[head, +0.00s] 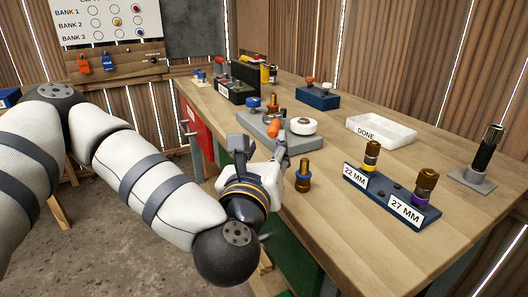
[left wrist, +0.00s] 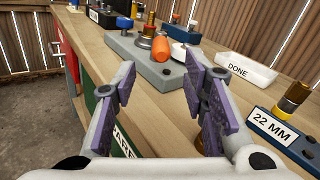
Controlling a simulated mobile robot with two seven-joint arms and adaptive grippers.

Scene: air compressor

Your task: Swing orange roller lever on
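The orange roller lever (head: 273,129) stands on a grey block (head: 254,122) near the table's left edge. In the left wrist view the roller (left wrist: 160,48) shows as an orange cylinder on the block (left wrist: 122,43), beyond the fingers and roughly in line with the gap. A white round knob (head: 303,126) and a blue knob (head: 253,104) are on the same block. My left gripper (head: 261,150) is on the near side of the block. In the left wrist view its purple-padded fingers (left wrist: 160,82) are apart with nothing between them. My right gripper is not in view.
A brass fitting (head: 303,176) stands beside my left gripper. A blue holder marked 22 MM and 27 MM (head: 391,197) stands to the right. A white DONE tray (head: 381,131) lies behind it. More blocks with knobs stand farther back. Table between block and tray is clear.

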